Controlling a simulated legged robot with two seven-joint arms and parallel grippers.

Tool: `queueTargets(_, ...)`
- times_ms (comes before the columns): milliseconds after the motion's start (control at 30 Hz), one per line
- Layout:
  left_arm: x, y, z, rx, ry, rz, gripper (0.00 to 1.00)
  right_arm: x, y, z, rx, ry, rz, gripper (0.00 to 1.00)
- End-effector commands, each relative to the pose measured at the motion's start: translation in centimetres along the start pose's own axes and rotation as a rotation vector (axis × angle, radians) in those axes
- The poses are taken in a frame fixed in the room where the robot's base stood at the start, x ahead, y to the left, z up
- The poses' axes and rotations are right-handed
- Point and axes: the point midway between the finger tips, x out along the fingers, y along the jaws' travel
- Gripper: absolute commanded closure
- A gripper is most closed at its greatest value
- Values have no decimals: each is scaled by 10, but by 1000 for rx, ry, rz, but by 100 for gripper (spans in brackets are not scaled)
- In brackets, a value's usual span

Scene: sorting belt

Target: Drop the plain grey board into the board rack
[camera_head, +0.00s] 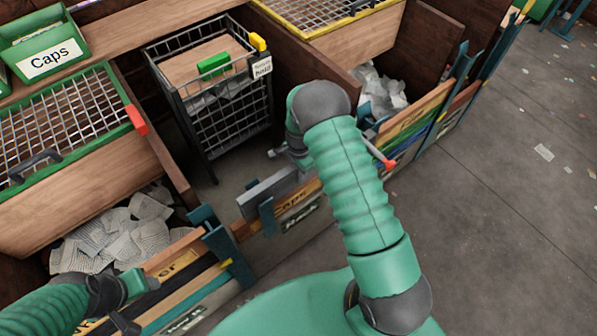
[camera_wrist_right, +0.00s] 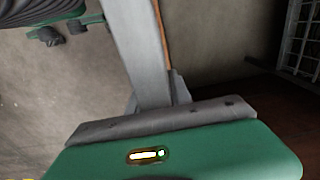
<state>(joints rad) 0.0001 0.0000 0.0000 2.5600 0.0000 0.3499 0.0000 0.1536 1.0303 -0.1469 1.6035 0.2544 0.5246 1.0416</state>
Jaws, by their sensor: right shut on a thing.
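The plain grey board (camera_head: 265,193) is in my right gripper (camera_head: 297,165), which is shut on it and mostly hidden behind my right forearm. In the right wrist view the board (camera_wrist_right: 142,50) runs up and away from the jaws. In the head view it is by a teal upright of the board rack (camera_head: 267,217); I cannot tell whether it touches or sits in a slot. Boards with wooden and coloured edges stand in the rack. My left gripper (camera_head: 128,303) is low at the left by the rack's near end; its jaw opening is unclear.
A black wire cart (camera_head: 232,115) with a cardboard box stands behind the rack. Wooden bins with a green mesh lid (camera_head: 55,120) and a yellow mesh lid (camera_head: 320,12) flank it. A green Caps tray (camera_head: 42,40) is at upper left. Open floor (camera_head: 500,180) lies at right.

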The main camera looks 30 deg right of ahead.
Motion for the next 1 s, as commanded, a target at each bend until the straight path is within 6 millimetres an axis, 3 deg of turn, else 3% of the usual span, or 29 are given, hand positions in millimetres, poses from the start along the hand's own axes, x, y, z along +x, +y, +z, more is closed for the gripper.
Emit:
queueTargets(433,9,0,2,0,0,0,46,13,-1,0,0,0,-1,100)
queueTargets(467,8,0,2,0,0,0,46,12,-1,0,0,0,-2,72)
queueTargets(633,8,0,2,0,0,0,46,12,-1,0,0,0,-1,50)
queueTargets(1000,8,0,2,0,0,0,46,8,0,0,0,0,1,49)
